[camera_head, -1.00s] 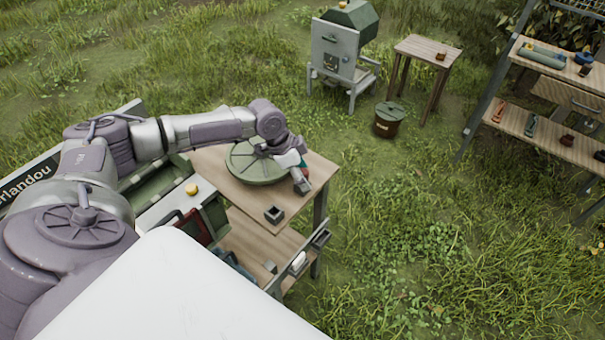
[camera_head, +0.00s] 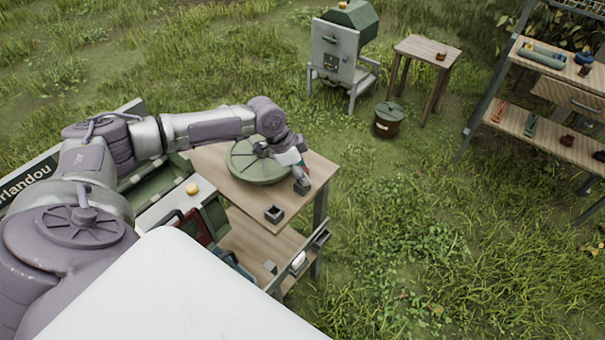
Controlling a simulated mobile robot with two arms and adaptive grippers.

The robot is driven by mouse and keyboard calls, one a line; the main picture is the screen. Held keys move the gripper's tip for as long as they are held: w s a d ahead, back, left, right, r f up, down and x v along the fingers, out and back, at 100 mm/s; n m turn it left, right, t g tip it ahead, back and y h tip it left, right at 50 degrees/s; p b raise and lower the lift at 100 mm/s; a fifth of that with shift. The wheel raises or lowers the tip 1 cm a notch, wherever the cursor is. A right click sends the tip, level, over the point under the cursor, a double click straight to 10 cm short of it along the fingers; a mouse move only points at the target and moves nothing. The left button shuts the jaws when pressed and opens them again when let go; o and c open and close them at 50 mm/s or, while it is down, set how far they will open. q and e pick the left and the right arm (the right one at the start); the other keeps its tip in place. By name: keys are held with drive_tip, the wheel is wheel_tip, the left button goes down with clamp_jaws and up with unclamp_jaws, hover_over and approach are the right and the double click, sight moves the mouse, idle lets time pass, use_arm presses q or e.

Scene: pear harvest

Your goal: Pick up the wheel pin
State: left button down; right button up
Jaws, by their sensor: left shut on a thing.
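My left gripper (camera_head: 300,175) is over the right end of the wooden table, beside the round green wheel-like disc (camera_head: 257,163). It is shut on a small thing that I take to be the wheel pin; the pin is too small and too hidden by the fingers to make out. A small dark block (camera_head: 302,188) shows just below the fingertips; I cannot tell whether it touches them. My right gripper is not in view.
A small open dark square holder (camera_head: 274,214) sits on the wooden table (camera_head: 240,204). A lower shelf (camera_head: 250,247) holds small parts. A metal machine (camera_head: 340,52), a lidded bucket (camera_head: 389,120), a small table (camera_head: 427,46) and a shelf rack (camera_head: 545,128) stand beyond on open grass.

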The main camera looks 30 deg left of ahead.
use_arm(q)
wheel_tip(320, 180, up, 4)
drive_tip(key=shift+d+f+b, duration=0.15)
drive_tip(key=shift+b, duration=0.55)
drive_tip(key=d+r+b, duration=0.2)
drive_tip(key=d+r, duration=0.4)
drive_tip(key=d, duration=0.5)
wheel_tip(320, 180, up, 8)
drive_tip(key=s+p, duration=0.1)
drive_tip(key=p, duration=0.7)
drive_tip(key=shift+d+p, duration=0.15)
drive_tip(key=shift+p, duration=0.25)
drive_tip(key=shift+s+f, duration=0.1)
drive_tip(key=shift+f, duration=0.1)
